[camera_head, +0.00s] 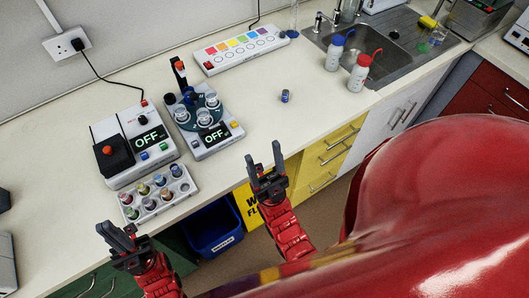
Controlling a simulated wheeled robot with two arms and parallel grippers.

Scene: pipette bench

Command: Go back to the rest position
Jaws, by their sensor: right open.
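My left gripper (117,238) is at the lower left, just off the bench's front edge, below the vial rack (158,193). I cannot tell from its angle whether its jaws are apart. My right gripper (263,160) is in front of the bench edge near the yellow drawers. Its two dark fingers point up and stand apart, with nothing between them. Both arms are red. The large red shape at the right is my own body and hides part of the floor and cabinets.
The bench (245,135) holds two devices reading OFF, one at left (128,155) and one with round holders (215,140). A small blue-capped vial (285,96) stands alone. A colour-square panel (240,48), two wash bottles (359,73) and a sink (385,45) are behind. A blue bin (214,232) is below.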

